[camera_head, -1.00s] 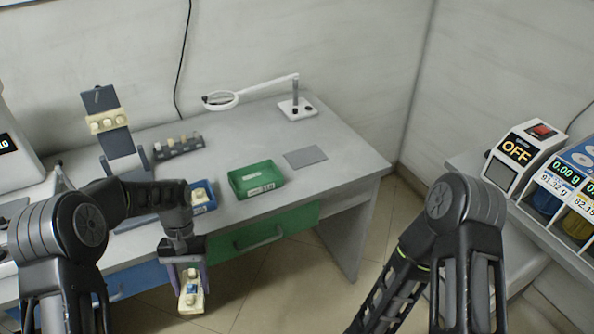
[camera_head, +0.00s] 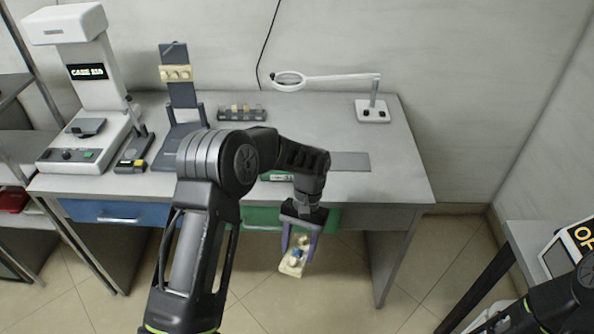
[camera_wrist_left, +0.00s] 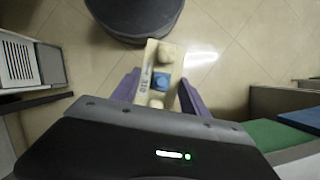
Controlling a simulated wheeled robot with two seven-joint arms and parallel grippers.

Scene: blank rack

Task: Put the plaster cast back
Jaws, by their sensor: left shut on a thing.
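The plaster cast (camera_head: 291,265) is a cream block with raised tooth-like bumps and a blue patch. My left gripper (camera_head: 298,252) is shut on it, with purple fingers on either side, and holds it in the air in front of the desk. In the left wrist view the cast (camera_wrist_left: 152,95) sits between the fingers (camera_wrist_left: 157,92), above the tiled floor. Of my right arm only a dark part shows at the lower right of the head view; its gripper is out of the picture.
The desk (camera_head: 390,190) carries a stand (camera_head: 181,95) with another cream cast, a small rack (camera_head: 242,114), a magnifier lamp (camera_head: 372,108), a grey mat (camera_head: 350,161) and a white machine (camera_head: 90,85) reading CASE. A shelf unit is at left, a side table with an OFF device (camera_head: 568,255) at right.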

